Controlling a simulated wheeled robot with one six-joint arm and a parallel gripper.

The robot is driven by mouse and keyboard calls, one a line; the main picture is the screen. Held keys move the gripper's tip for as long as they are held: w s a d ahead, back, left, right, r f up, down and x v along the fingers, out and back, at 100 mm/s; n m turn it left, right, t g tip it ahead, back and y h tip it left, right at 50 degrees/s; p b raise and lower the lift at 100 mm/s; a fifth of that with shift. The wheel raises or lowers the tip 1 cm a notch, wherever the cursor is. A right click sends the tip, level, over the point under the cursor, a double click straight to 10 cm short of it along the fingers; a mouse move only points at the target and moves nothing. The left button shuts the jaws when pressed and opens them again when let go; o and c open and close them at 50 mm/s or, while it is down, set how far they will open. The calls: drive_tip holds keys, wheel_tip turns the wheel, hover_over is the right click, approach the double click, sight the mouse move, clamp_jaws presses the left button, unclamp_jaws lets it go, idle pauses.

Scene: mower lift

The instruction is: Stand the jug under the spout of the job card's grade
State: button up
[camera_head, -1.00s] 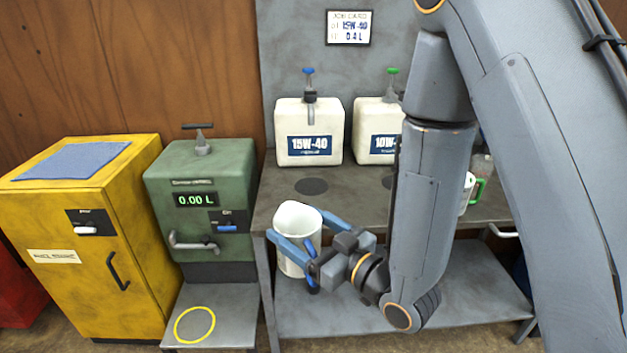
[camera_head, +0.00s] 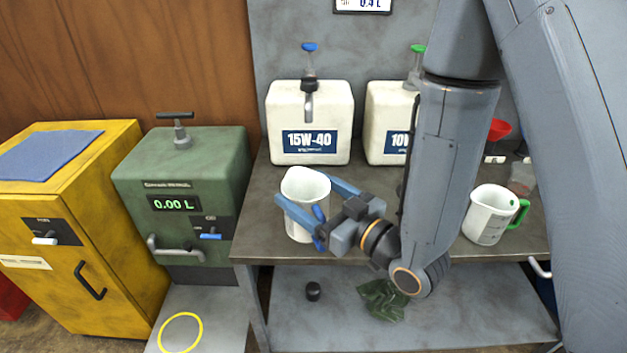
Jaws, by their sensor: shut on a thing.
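My gripper (camera_head: 308,212) is shut on a white jug (camera_head: 298,237), with blue fingers on either side of it. The jug is upright at the front left of the bench; I cannot tell whether it touches the top. Behind it stands the white 15W-40 container (camera_head: 275,125) with a blue-topped pump and a grey spout (camera_head: 308,106). A second container (camera_head: 385,125), labelled 10W, has a green-topped pump; my arm hides its right part. The job card (camera_head: 362,5) is cut off at the top and shows 0.4 L.
A white measuring jug with a green handle (camera_head: 489,215) stands on the bench at right, near a red funnel (camera_head: 499,129). A green machine (camera_head: 190,165) reading 0.00 L and a yellow cabinet (camera_head: 110,235) stand at left. A dark cap (camera_head: 313,291) and green cloth (camera_head: 382,300) lie on the lower shelf.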

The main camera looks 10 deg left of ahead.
sight(309, 176)
drive_tip(key=shift+w+a+f+b, duration=0.15)
drive_tip(key=shift+w+b, duration=0.5)
drive_tip(key=shift+b, duration=0.35)
drive_tip(key=shift+w+a+b, duration=0.1)
drive_tip(key=shift+w+b, duration=0.5)
drive_tip(key=shift+b, duration=0.35)
drive_tip(key=w+b, duration=0.1)
drive_tip(key=b, duration=0.1)
drive_tip(key=w+b, duration=0.2)
drive_tip(key=shift+a, duration=0.35)
drive_tip(key=w+a+p, duration=0.3)
drive_tip(key=w, duration=1)
wheel_tip(309, 176, down, 7)
drive_tip(key=w+p, duration=0.1)
drive_tip(key=p, duration=0.2)
drive_tip(key=shift+a+r, duration=0.2)
drive_tip(key=shift+f, duration=0.2)
drive_tip(key=o, duration=1.2)
drive_tip(key=shift+o, duration=0.3)
